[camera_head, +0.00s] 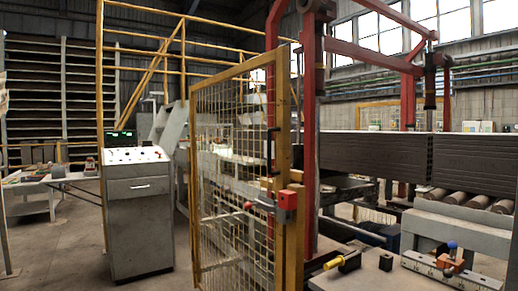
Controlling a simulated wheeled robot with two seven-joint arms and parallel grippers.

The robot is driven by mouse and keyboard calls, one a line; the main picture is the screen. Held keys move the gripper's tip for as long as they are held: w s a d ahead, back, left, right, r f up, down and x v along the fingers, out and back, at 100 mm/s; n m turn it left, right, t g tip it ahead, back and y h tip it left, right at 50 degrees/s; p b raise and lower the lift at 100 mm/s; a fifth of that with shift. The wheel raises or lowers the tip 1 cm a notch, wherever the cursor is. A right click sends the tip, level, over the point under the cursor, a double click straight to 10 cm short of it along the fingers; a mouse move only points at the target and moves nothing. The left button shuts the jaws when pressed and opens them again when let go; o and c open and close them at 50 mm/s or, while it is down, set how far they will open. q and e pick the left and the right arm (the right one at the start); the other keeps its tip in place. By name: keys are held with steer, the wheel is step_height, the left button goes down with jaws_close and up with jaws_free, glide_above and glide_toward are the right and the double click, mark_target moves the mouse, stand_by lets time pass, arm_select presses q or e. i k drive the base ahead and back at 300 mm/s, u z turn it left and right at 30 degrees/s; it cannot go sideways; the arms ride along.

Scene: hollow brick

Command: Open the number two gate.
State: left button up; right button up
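A yellow-framed wire mesh gate (232,165) stands upright in the middle of the head view. A black handle (271,150) is on its right upright. A red latch box (287,203) sits at the yellow post on that side, with a rod ending in a red knob (248,205) reaching left across the mesh. No number shows on the gate, and I cannot tell whether it is fully shut or ajar. Neither of my grippers is in view.
A grey control cabinet (138,220) stands left of the gate. Red machine columns (308,140), dark stacked slabs (375,152) and rollers (470,199) are to the right. A yellow-handled part (334,263) lies at the front. Concrete floor (65,255) is open at the left front.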

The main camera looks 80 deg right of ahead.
mark_target(280, 56)
steer(key=z, duration=0.65)
steer(key=i, duration=2.2)
steer(key=z, duration=1.3)
